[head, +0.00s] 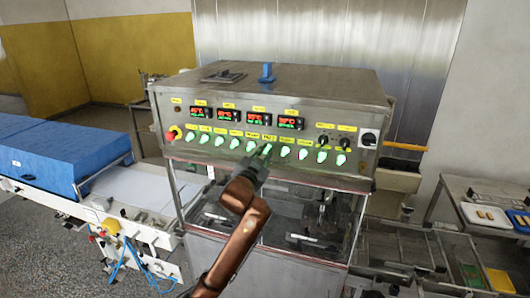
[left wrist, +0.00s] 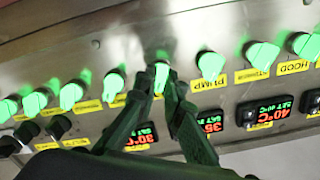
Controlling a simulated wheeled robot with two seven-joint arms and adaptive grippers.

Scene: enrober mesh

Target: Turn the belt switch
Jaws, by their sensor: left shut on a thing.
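The steel control panel (head: 330,125) of the machine carries a row of green-lit switch knobs with yellow labels. In the left wrist view, my left gripper (left wrist: 168,84) has its two dark fingers closed on one green knob (left wrist: 161,75) near the middle of the row. This knob is beside the PUMP knob (left wrist: 210,66); its own label is hidden by the fingers, so I cannot tell whether it is the belt switch. In the head view my left gripper (head: 261,155) reaches up to the row from below, with a copper-coloured arm link behind it. My right gripper is not in view.
Red digital displays (head: 229,116) sit above the knobs. A red emergency button (head: 172,133) is at the panel's left end and a black rotary switch (head: 368,139) at its right. A blue-covered conveyor (head: 60,150) stands left; trays on a table (head: 490,215) stand right.

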